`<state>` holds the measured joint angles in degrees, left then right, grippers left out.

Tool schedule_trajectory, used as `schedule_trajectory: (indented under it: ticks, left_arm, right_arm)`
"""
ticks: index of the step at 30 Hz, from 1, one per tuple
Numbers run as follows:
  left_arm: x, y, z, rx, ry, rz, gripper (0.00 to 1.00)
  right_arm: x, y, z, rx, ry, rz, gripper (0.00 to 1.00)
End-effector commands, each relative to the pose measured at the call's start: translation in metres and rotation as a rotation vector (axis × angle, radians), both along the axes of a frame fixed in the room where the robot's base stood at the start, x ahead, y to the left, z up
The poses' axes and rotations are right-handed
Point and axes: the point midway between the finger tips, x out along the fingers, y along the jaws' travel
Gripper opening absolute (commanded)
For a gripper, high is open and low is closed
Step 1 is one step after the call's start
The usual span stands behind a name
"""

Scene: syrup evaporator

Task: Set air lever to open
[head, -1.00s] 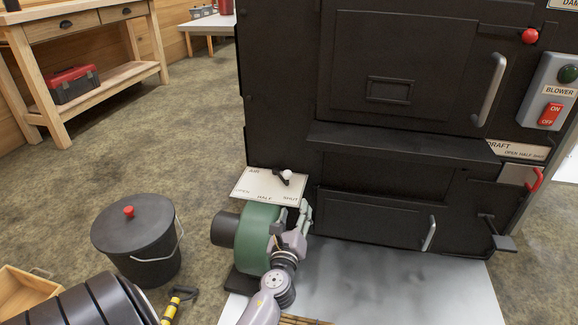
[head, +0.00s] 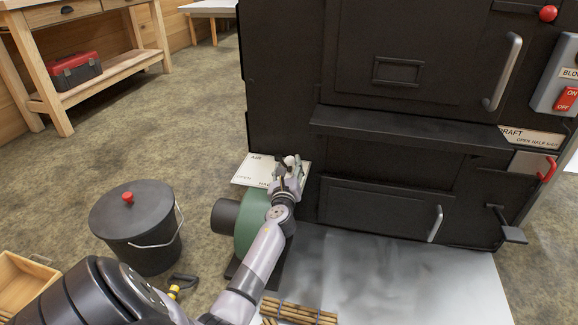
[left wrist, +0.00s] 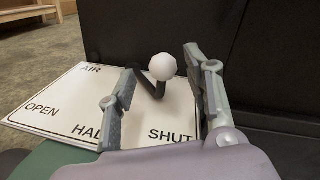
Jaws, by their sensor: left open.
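The air lever is a short dark bar with a white ball knob (left wrist: 162,66). It rises from a white plate (left wrist: 60,100) marked AIR, OPEN, HALF and SHUT. In the left wrist view the lever stands on the SHUT side of the plate. My left gripper (head: 288,168) is open at the plate's right edge in the head view. In the left wrist view its fingers (left wrist: 158,95) stand on either side of the lever, with the knob between and beyond them. I cannot tell whether either finger touches the lever. My right gripper is not in view.
The plate sits above a green blower housing (head: 247,222) beside the black evaporator front (head: 385,150). A lidded black bucket (head: 135,225) stands on the floor at left. A wooden bundle (head: 298,312) lies at the bottom. Open floor (head: 160,130) lies behind the bucket.

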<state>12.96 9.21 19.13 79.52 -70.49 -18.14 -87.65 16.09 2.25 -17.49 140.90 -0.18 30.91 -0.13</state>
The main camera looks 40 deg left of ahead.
Motion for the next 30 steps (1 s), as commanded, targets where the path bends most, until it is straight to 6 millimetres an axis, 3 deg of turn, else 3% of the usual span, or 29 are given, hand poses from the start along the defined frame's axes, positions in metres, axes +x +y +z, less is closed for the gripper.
schedule_trajectory:
  ticks: [6,18,30]
  left_arm:
    - [0.021,0.017,-0.001,0.001,-0.002,0.0,0.47]
    - [0.026,0.02,0.001,0.001,-0.001,-0.001,0.46]
    - [0.025,0.02,0.001,0.0,0.0,-0.001,0.19]
  right_arm:
    - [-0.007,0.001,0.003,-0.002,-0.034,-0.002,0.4]
    - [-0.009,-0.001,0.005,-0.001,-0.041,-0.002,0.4]
    - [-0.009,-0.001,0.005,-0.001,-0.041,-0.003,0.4]
